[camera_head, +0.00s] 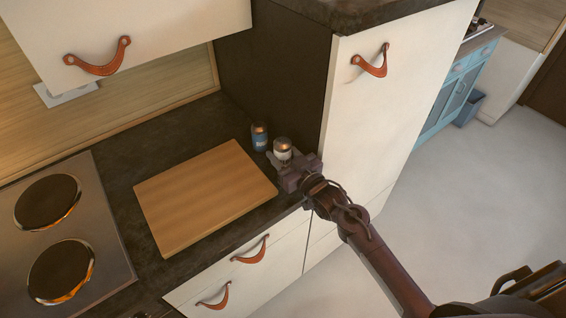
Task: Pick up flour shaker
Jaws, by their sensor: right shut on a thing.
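The flour shaker (283,149) has a pale body and a copper-coloured top. It is upright near the right end of the dark counter, beside the tall cabinet's side. My right gripper (279,162) is shut on it, reaching in from the lower right. The gripper hides the lower part of the shaker, so I cannot tell whether its base touches the counter. A blue shaker (260,137) with a copper-coloured top stands just left of it. My left gripper is not in view.
A wooden cutting board (204,196) lies on the counter (118,178) left of the shakers. A stove with two round burners (60,270) is at the far left. A tall white cabinet (375,110) stands close on the right. An upper cabinet (150,30) hangs above.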

